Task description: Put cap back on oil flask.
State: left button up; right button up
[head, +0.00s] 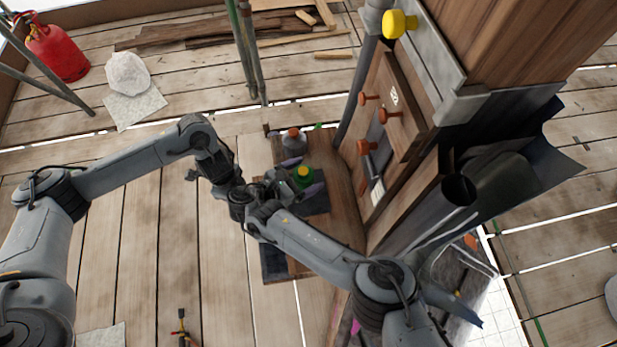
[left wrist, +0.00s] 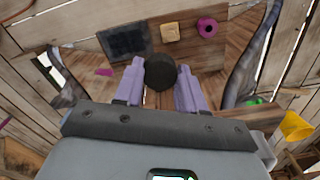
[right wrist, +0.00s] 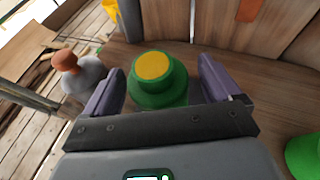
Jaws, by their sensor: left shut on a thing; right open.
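A green flask (head: 303,177) with a round yellow top stands on the wooden ledge. It shows large in the right wrist view (right wrist: 158,85), upright between my right gripper's fingers. My right gripper (right wrist: 160,85) is open, its purple fingers on either side of the flask with gaps visible. My left gripper (left wrist: 160,75) is shut on a dark round, cap-like piece (left wrist: 160,70). I cannot tell for sure that this is the flask's cap. In the head view the left fingertips are hidden behind my wrists.
A grey bottle with an orange-brown stopper (right wrist: 83,72) stands near the flask; it also shows in the head view (head: 294,141). The wooden spire (head: 410,110) with pegs rises at the right. A magenta ring (left wrist: 207,27) and tan block (left wrist: 170,33) lie beyond my left gripper.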

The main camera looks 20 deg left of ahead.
pick_arm(q)
jog(key=shift+s+a, duration=0.2)
pick_arm(e)
jog(key=shift+s+a, duration=0.15)
jog(key=shift+a, duration=0.05)
pick_arm(q)
jog(key=shift+w+d, duration=0.1)
pick_arm(e)
jog(key=shift+d, duration=0.1)
jog(key=c, duration=1.1)
jog(key=shift+c, duration=0.2)
pick_arm(q)
jog(key=shift+r, duration=0.1)
pick_arm(e)
jog(key=shift+r, duration=0.1)
